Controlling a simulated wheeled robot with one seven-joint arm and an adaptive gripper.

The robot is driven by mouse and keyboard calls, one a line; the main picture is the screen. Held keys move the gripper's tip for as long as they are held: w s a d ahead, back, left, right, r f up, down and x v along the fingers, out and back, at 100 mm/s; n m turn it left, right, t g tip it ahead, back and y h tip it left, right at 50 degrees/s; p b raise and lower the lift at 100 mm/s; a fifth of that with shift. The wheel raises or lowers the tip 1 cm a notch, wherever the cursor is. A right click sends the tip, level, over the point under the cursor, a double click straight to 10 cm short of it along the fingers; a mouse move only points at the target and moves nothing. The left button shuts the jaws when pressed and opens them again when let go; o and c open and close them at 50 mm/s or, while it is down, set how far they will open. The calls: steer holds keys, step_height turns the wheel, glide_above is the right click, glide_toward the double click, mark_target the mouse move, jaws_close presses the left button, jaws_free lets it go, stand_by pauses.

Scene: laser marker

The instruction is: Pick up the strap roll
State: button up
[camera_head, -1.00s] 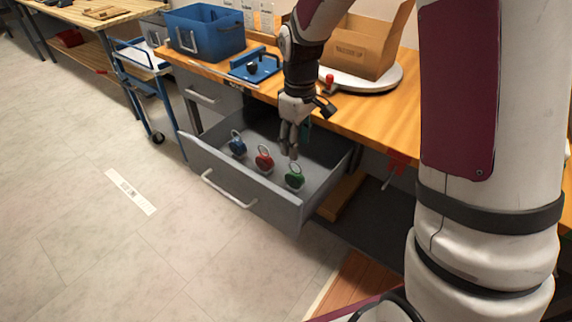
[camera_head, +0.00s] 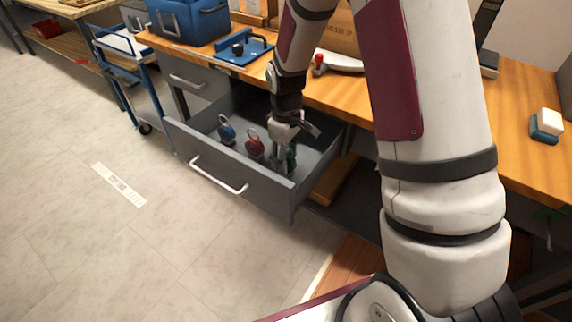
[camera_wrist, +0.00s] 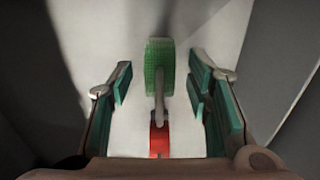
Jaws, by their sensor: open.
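A green roll-like item with a grey loop (camera_head: 292,159) stands in the open drawer, at its right side. A red one (camera_head: 255,148) and a blue one (camera_head: 227,132) stand to its left. I cannot tell by a label which is the strap roll. My gripper (camera_head: 283,155) is low in the drawer at the green item and partly hides it. In the wrist view my gripper (camera_wrist: 160,88) is open, its teal pads on either side of the green item (camera_wrist: 153,62) and its loop, with gaps. The red item (camera_wrist: 159,142) shows below it.
The grey drawer (camera_head: 240,188) has walls close around my gripper. Above is the wooden workbench (camera_head: 345,108) with a blue fixture (camera_head: 243,52) and a blue toolbox (camera_head: 190,20). A blue cart (camera_head: 125,65) stands left; the floor in front is clear.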

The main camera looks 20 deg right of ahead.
step_height(320, 180, down, 2)
jaws_close()
steer(key=shift+r, duration=0.15)
